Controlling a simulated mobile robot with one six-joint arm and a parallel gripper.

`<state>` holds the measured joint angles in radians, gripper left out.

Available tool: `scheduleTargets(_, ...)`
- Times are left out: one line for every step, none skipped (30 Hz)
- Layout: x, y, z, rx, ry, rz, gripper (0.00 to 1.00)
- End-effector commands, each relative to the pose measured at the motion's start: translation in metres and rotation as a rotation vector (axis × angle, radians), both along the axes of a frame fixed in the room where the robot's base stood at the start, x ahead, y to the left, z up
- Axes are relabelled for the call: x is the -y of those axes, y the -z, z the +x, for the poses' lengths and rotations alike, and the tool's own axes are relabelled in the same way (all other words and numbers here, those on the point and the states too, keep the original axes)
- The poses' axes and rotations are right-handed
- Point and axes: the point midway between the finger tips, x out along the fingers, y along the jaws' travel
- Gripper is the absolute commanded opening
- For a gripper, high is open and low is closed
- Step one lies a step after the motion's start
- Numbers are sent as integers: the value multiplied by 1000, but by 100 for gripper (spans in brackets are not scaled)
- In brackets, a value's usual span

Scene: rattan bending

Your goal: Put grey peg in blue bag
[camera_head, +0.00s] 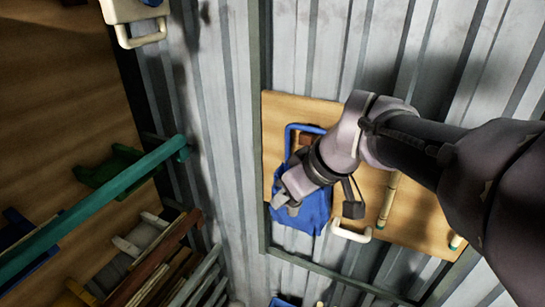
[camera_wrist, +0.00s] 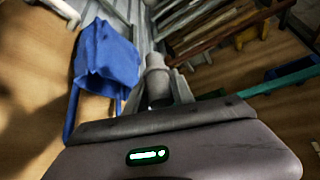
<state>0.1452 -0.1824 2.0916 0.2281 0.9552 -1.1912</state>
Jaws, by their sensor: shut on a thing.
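My gripper (camera_wrist: 158,90) is shut on the grey peg (camera_wrist: 156,76), which sticks up between the two fingers in the wrist view. In the head view my gripper (camera_head: 284,200) is in front of the blue bag (camera_head: 307,213), near its left side, and hides part of it; the peg is hard to make out there. In the wrist view the blue bag (camera_wrist: 106,58) is left of the peg, with a visible gap in the picture. Whether they touch in depth cannot be told.
The bag hangs by a blue frame on a wooden board (camera_head: 408,215) against a corrugated metal wall. A white handle (camera_head: 351,233) and pale sticks (camera_head: 388,200) are to the right. A teal bar (camera_head: 95,209) and a rack of boards (camera_head: 150,275) stand at left.

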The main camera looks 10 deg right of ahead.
Motion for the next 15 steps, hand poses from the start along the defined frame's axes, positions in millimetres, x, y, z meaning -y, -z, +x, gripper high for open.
scheduleTargets(-1,-4,-2,-2,-12,-1,0)
scheduleTargets(-1,-5,-2,-4,-17,0,0)
scheduleTargets(0,-6,-1,-5,-20,1,0)
scheduleTargets(1,-6,0,-6,-20,1,0)
scheduleTargets(2,-5,2,-7,-21,1,0)
scheduleTargets(5,-4,5,-8,-20,2,0)
scheduleTargets(7,-3,8,-9,-20,2,0)
scheduleTargets(9,-3,11,-9,-19,3,0)
scheduleTargets(12,-1,15,-10,-19,2,0)
scheduleTargets(14,-1,18,-10,-19,2,0)
scheduleTargets(17,0,21,-11,-18,2,0)
scheduleTargets(19,0,25,-11,-18,2,0)
scheduleTargets(22,1,28,-10,-19,2,0)
scheduleTargets(24,2,31,-10,-18,3,0)
scheduleTargets(27,3,35,-10,-18,3,0)
